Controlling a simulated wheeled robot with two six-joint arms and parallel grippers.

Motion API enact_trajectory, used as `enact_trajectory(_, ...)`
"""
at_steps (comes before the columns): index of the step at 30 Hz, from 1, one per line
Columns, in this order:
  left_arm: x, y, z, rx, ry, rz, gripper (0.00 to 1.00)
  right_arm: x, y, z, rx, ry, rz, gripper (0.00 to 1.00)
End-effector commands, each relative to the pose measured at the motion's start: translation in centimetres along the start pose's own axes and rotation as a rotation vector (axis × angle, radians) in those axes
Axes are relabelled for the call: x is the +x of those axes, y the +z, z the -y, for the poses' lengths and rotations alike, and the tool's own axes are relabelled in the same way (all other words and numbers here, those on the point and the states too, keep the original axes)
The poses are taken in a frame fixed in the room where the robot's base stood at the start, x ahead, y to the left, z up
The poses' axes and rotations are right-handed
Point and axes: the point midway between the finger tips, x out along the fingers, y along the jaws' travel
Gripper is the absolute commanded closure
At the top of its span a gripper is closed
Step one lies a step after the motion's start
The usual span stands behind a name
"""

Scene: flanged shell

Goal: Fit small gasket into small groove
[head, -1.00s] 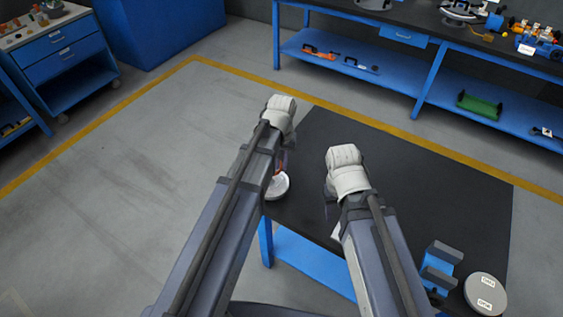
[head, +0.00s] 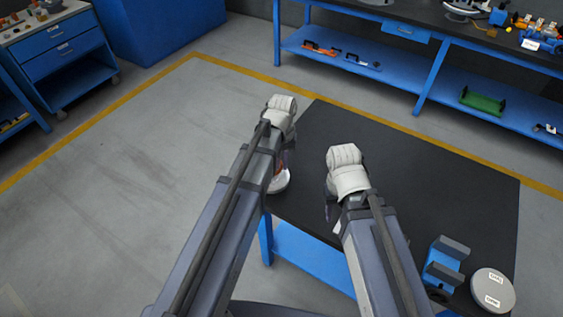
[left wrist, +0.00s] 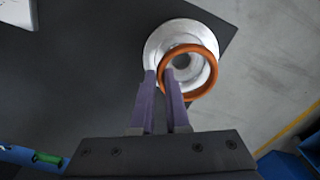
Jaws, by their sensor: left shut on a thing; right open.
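The silver flanged shell (left wrist: 158,42) stands near a corner of the black table in the left wrist view. It also shows in the head view (head: 279,182), partly hidden by my left arm. My left gripper (left wrist: 167,76) is shut on the near left side of the orange ring gasket (left wrist: 212,78). The ring lies over the shell's opening, offset toward the lower right of the flange. I cannot tell whether it touches the shell. My right gripper (head: 331,205) is open over the table, its fingers mostly hidden by its wrist.
The black table top (head: 430,190) is largely clear. A blue block stand (head: 443,265) and a round grey lid (head: 493,290) with white labels sit at its near right. A white item (left wrist: 18,12) lies partly in view. A blue workbench (head: 400,75) stands behind.

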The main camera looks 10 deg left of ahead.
Motion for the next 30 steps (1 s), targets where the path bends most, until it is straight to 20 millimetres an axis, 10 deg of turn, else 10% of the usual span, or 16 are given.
enact_trajectory(30, 2.1, 0.1, 0.0, -0.019, -0.001, 0.000, 1.00, 2.1, -0.1, 0.2, 0.000, 0.000, 0.000, 0.50)
